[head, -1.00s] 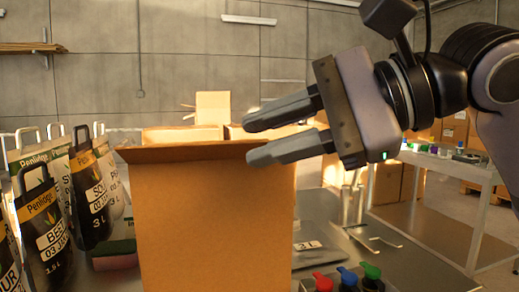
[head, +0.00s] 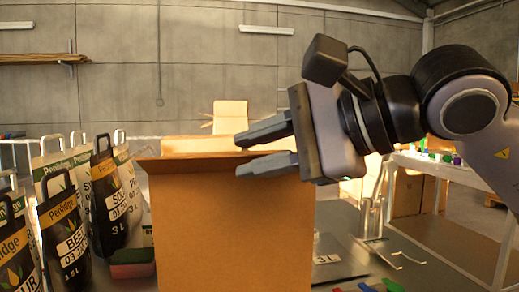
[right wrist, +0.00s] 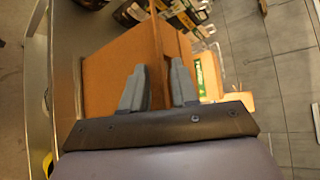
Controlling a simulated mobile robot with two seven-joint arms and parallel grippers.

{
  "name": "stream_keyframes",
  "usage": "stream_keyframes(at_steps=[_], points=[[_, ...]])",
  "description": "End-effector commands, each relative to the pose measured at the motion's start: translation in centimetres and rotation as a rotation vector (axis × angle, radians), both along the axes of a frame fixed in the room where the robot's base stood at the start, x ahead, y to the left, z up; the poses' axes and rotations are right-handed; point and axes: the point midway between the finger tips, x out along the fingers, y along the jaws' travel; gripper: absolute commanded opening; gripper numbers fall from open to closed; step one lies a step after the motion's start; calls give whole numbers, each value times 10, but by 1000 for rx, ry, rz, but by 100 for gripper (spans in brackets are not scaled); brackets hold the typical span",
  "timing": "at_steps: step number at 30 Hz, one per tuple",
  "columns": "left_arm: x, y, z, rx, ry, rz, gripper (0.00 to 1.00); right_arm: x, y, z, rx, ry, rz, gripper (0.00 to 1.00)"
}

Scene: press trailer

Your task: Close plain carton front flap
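The plain carton (head: 235,230) stands upright in the middle of the head view, its tall brown front facing me. Its front flap (head: 185,158) tilts outward at the top edge. My right gripper (head: 240,154) comes in from the right at the flap's right part, with one finger above the flap line and one below it. In the right wrist view the gripper (right wrist: 158,85) is open, and a cardboard edge of the carton (right wrist: 110,70) runs up between its fingers. I cannot tell whether either finger touches. My left gripper is not in view.
Several labelled bags (head: 70,225) stand close on the carton's left, beside a red and green block (head: 132,262). Coloured items (head: 380,286) lie in front at the right. A side table (head: 440,170) stands at the right. Behind is a grey wall.

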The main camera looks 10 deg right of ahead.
Motion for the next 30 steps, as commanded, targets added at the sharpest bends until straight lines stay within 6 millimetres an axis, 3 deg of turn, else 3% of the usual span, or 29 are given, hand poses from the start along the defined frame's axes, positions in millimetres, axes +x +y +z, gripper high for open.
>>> stream_keyframes(at_steps=[2,5,16,30], points=[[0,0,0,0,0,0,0,0,0,0,0,0,0,29],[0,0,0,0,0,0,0,0,0,0,0,0,0,0],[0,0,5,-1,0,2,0,1,0,4,0,24,-1,0],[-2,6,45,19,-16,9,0,15,0,28,0,319,-1,0]])
